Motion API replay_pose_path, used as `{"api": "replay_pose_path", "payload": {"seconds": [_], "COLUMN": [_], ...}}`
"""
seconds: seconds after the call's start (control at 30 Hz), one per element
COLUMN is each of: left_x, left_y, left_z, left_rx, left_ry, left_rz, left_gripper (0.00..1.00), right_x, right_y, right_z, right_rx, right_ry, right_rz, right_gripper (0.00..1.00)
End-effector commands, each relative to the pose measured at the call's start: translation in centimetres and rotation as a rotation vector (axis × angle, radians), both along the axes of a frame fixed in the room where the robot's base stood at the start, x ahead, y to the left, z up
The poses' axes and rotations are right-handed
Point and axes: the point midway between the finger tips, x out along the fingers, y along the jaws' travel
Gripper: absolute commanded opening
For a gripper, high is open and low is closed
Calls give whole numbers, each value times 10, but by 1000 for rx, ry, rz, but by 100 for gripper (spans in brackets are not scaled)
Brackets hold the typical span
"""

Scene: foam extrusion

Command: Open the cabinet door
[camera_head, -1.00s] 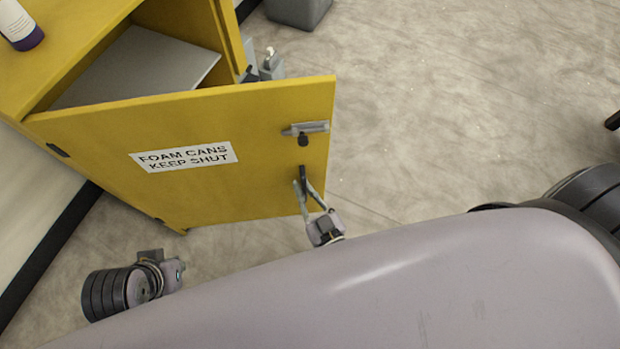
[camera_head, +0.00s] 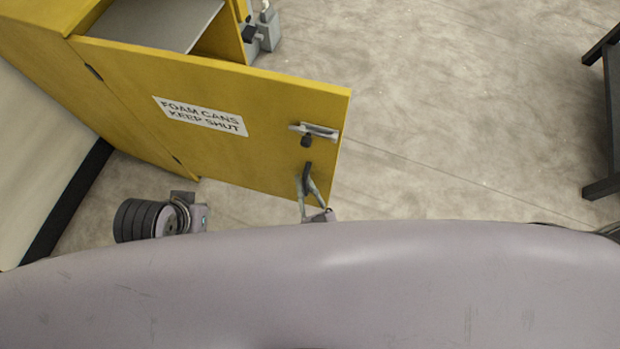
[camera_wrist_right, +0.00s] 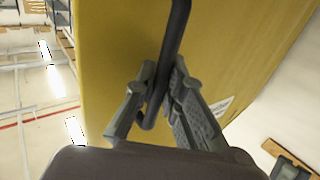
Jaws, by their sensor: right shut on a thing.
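The yellow cabinet door (camera_head: 240,160) stands wide open in the head view, with a white label reading "FOAM CANS KEEP SHUT" (camera_head: 200,115). A metal latch (camera_head: 315,131) sits near its free edge. Below it is the dark door handle (camera_head: 307,178), which also shows as a dark bar (camera_wrist_right: 178,40) in the right wrist view. My right gripper (camera_head: 307,190) is shut on this handle; its fingers (camera_wrist_right: 160,92) close around the bar in the wrist view. The cabinet (camera_head: 65,75) shows a grey shelf inside. My left gripper (camera_head: 203,217) is low at the left, away from the door; its fingers are unclear.
A grey device (camera_head: 264,32) stands beside the cabinet's far side. A dark metal frame (camera_head: 612,120) stands at the right edge. The floor (camera_head: 460,110) between the door and that frame is clear.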

Motion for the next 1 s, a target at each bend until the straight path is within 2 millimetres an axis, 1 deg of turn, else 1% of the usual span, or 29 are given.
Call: {"api": "replay_pose_path", "payload": {"seconds": [0.27, 0.3, 0.4, 0.73, 0.87, 0.97, 1.0], "left_x": [0, 0, 0, 1, 1, 0, 0], "left_y": [0, 0, 0, -1, -1, 0, 0], "left_z": [0, 0, 0, 0, 0, 0, 0], "left_rx": [0, 0, -1, -3, -2, -1, -1], "left_ry": [-1, -1, -1, -1, -1, -1, -1], "left_rz": [0, 0, 1, 2, 2, 1, 1], "left_gripper": [0, 0, 0, 0, 0, 0, 0], "right_x": [0, 0, 0, -2, -15, -34, -43], "right_y": [-2, -2, -2, -1, -4, -9, -12], "right_z": [0, 0, 0, 0, -1, -1, -2], "right_rx": [-1, -1, -1, 0, -1, -1, -1], "right_ry": [0, 0, 0, 1, 3, 4, 5], "right_rz": [-3, -3, -3, -1, -1, -1, 0], "right_gripper": [0, 11, 18, 18, 18, 18, 18]}}
